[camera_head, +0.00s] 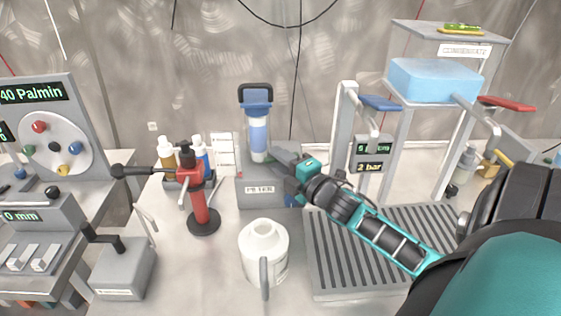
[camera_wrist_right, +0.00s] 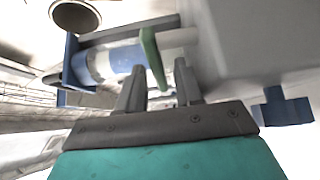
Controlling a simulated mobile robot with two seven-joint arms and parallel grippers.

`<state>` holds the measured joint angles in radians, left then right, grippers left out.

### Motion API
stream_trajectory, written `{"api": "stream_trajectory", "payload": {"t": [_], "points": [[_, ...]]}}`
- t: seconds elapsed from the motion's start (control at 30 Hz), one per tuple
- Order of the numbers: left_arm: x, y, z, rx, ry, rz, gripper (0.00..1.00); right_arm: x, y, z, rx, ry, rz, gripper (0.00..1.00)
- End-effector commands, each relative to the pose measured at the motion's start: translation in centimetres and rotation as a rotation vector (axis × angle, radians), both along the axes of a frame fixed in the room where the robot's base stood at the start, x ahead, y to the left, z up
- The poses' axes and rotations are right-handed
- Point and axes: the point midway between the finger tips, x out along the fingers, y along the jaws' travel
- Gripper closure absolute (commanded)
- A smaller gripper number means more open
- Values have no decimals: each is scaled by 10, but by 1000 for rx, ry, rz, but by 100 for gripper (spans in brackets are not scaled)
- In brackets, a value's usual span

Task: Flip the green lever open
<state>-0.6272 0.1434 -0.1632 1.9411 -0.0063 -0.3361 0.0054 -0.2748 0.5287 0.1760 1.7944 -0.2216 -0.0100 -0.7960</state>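The green lever (camera_wrist_right: 151,55) shows in the right wrist view, in front of a clear cylinder with blue parts (camera_wrist_right: 110,62). My right gripper (camera_wrist_right: 160,78) is open, its two fingers apart, and the lever's near end shows between the fingertips. I cannot tell whether they touch. In the head view my right gripper (camera_head: 285,160) is at the right side of the blue-capped filter unit (camera_head: 258,130), above its grey labelled base (camera_head: 257,198). The lever cannot be made out there; the gripper seems to cover it. My left gripper is not in view.
A white jug (camera_head: 262,245) stands in front of the filter base. A red hand pump (camera_head: 198,205) with a black handle and several bottles stand left. A grey frame with a blue lever (camera_head: 380,103) rises at the right, beside a slatted grate (camera_head: 330,262).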

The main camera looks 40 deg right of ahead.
Motion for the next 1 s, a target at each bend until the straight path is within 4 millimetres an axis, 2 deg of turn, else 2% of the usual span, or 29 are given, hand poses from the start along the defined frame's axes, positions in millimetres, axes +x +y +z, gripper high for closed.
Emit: {"api": "stream_trajectory", "payload": {"t": [0.27,0.43,1.0], "points": [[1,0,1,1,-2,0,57,-1,0,0,0,0,0,62],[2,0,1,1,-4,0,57,-13,1,-1,2,2,0,62],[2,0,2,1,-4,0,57,-111,5,-1,1,2,-2,62]]}}
